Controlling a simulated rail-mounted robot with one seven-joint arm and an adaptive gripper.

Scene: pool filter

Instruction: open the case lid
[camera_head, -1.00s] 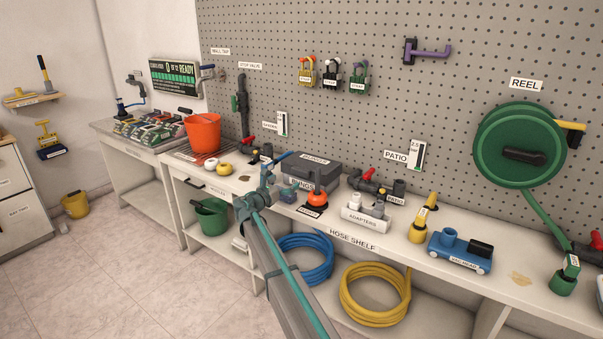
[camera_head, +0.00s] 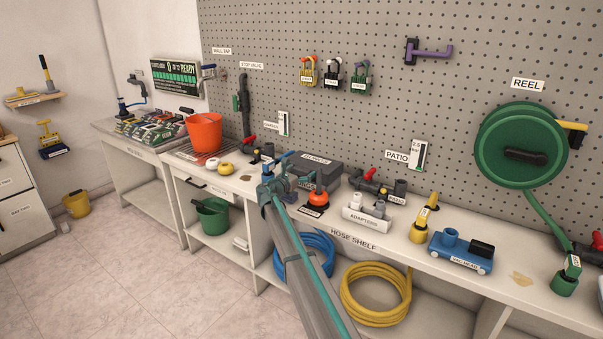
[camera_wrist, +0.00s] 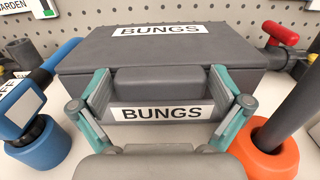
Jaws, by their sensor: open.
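The grey case (camera_wrist: 110,58) labelled BUNGS fills the middle of the wrist view, and its lid (camera_wrist: 190,48) is shut. A raised grey handle or latch (camera_wrist: 160,88) sits on its front, above the front label. In the head view the case (camera_head: 318,168) stands on the hose shelf, partly hidden by my arm and gripper. My gripper (camera_wrist: 160,110) is open, with one teal finger on either side of the handle. I cannot tell whether the fingers touch it. My gripper also shows at the case's front in the head view (camera_head: 292,172).
An orange plunger-like item (camera_wrist: 268,148) stands close on the right of my gripper, and a blue fitting (camera_wrist: 35,135) on the left. The adapters holder (camera_head: 366,217) stands further right on the shelf. A pegboard (camera_head: 420,110) rises behind.

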